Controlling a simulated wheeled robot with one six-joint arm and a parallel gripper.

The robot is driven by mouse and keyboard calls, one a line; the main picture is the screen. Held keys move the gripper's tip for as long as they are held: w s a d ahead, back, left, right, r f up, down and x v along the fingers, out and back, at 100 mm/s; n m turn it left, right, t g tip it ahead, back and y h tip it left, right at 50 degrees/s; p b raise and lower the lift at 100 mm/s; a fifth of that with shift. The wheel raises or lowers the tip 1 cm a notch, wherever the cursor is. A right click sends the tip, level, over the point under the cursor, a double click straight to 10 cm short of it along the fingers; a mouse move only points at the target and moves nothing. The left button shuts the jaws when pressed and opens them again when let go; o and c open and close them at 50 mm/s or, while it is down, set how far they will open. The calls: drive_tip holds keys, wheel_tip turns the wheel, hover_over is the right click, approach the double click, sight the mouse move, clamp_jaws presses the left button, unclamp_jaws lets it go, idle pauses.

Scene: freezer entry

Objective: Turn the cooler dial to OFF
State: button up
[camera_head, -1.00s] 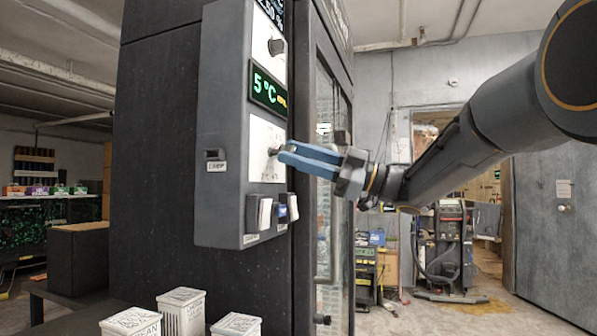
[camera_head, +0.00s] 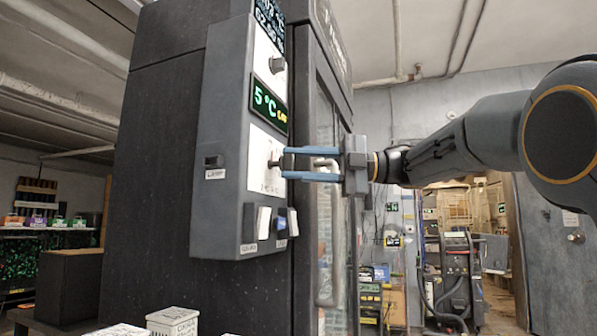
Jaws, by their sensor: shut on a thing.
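The cooler dial (camera_head: 274,163) is a small dark knob on a white plate (camera_head: 263,178), below the green 5 °C display (camera_head: 268,103) on the grey control box (camera_head: 222,133). My gripper (camera_head: 284,163) reaches in from the right with its blue fingers one above the other. It is shut on the dial, with the fingertips at the knob's upper and lower sides. The marks on the plate are too small to read, so I cannot tell the dial's setting.
Another knob (camera_head: 277,65) sits above the display. Rocker switches (camera_head: 264,222) (camera_head: 289,221) are below the plate. A glass door with a handle (camera_head: 338,270) stands behind my gripper. White containers (camera_head: 172,321) stand at the lower left.

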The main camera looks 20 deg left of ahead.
drive_tip(key=shift+n, duration=0.7)
drive_tip(key=o, duration=1)
drive_tip(key=shift+o, duration=0.2)
drive_tip(key=shift+d, duration=0.1)
drive_tip(key=v, duration=0.7)
drive_tip(key=shift+d, duration=0.25)
drive_tip(key=shift+w+d+r, duration=0.1)
drive_tip(key=shift+w+r, duration=0.05)
